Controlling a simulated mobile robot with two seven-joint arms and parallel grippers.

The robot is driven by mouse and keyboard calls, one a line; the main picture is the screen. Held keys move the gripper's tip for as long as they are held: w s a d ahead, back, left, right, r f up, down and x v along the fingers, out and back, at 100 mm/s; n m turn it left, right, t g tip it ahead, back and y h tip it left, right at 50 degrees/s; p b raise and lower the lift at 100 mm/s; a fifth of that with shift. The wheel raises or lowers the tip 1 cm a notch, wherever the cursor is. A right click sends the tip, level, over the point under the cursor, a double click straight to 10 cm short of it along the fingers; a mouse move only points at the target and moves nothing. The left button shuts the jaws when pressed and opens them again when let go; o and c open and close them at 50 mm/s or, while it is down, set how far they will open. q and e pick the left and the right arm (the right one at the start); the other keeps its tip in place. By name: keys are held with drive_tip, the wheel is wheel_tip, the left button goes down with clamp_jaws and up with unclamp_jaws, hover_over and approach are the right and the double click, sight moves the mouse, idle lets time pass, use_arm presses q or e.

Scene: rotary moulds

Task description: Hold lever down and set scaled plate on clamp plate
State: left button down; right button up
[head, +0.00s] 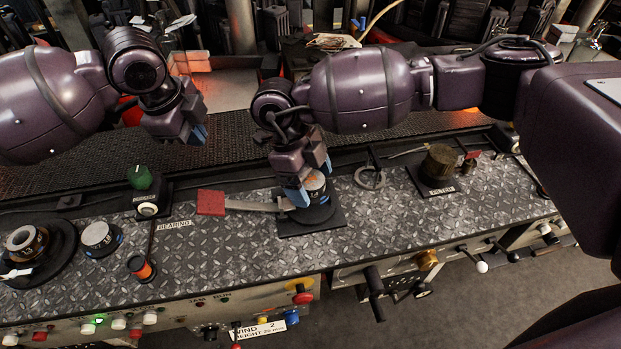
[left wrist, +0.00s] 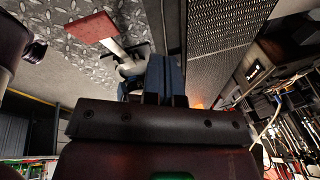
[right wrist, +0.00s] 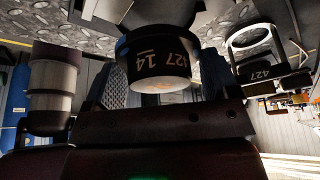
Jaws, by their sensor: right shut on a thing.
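The scaled plate (head: 315,183), a short dark cylinder with a pale face and white numerals, is between the fingers of my right gripper (head: 305,196). The right wrist view shows its "427" and "14" marks (right wrist: 158,62). It is over the round black clamp plate (head: 320,213) on a square base; I cannot tell whether they touch. The lever (head: 250,205) runs left from there to a flat red handle (head: 211,202). The handle also shows in the left wrist view (left wrist: 91,27). My left gripper (head: 200,134) is shut and empty, above and behind the handle, apart from it.
A green knob (head: 140,178) stands left of the lever. A similar marked disc (head: 101,237), an orange-and-black cylinder (head: 141,268) and a round fixture (head: 28,243) are at the left. A ribbed brass cylinder (head: 440,160) and a ring (head: 370,178) are at the right.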

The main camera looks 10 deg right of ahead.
use_arm(q)
drive_tip(key=m+g+y, duration=0.2)
hover_over(206, 201)
drive_tip(key=w+d, duration=0.1)
drive_tip(key=shift+s+f, duration=0.15)
drive_tip(key=shift+f, duration=0.9)
drive_tip(key=shift+s+f, duration=0.2)
drive_tip(key=shift+f, duration=0.8)
drive_tip(key=shift+s+f, duration=0.15)
drive_tip(key=shift+f, duration=0.9)
drive_tip(key=shift+f, duration=0.1)
drive_tip(key=shift+a+f, duration=0.25)
drive_tip(key=shift+f, duration=1.2)
drive_tip(key=shift+a+f, duration=0.2)
drive_tip(key=shift+f, duration=1.2)
use_arm(e)
drive_tip(key=shift+f, duration=0.4)
drive_tip(key=shift+f, duration=0.3)
drive_tip(key=shift+f, duration=0.15)
